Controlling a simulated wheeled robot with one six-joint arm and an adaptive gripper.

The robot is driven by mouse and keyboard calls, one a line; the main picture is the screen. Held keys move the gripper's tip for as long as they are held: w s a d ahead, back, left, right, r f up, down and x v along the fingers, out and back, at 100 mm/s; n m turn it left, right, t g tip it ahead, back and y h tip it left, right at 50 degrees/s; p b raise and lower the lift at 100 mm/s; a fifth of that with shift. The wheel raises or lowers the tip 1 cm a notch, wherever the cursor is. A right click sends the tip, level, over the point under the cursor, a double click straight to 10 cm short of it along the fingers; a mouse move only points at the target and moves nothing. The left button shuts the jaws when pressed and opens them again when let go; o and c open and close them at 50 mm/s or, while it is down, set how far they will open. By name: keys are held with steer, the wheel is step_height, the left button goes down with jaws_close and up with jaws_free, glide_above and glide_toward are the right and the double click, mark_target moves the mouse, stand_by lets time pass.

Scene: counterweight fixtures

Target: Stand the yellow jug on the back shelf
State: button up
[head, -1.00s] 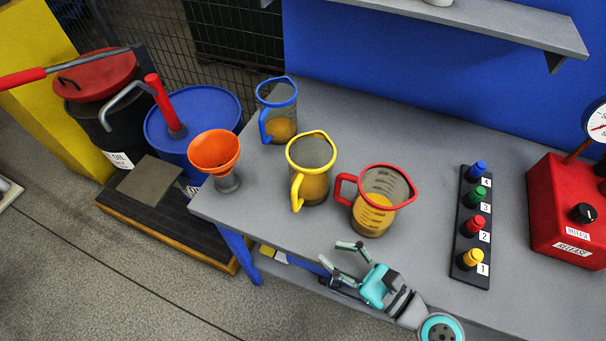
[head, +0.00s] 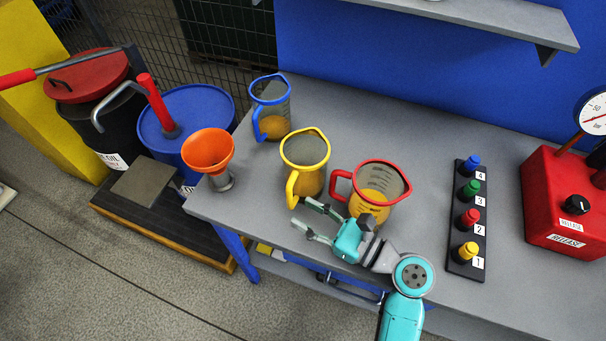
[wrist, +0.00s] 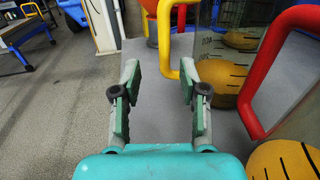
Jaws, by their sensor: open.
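The yellow jug (head: 305,182), clear with a yellow rim and handle and amber liquid inside, stands upright on the grey bench between the blue jug and the red jug. Its handle (head: 292,188) faces the front left. My gripper (head: 302,212) is open and empty, just in front of the yellow jug's handle and apart from it. In the wrist view the yellow handle (wrist: 164,40) shows beyond my open fingers (wrist: 160,85). The back shelf (head: 490,20) is grey, high on the blue wall and partly cut off by the top edge.
The red jug (head: 368,210) stands close behind my wrist, with its handle toward the yellow jug. The blue jug (head: 272,125) is behind left. An orange funnel (head: 208,150) stands at the bench's left edge. A numbered peg strip (head: 467,215) and red gauge box (head: 565,205) are right.

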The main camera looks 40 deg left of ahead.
mark_target(293, 205)
steer(key=a, duration=0.4)
steer(key=shift+w+f, duration=0.2)
steer(key=shift+f, duration=0.15)
steer(key=shift+a, duration=0.65)
jaws_close()
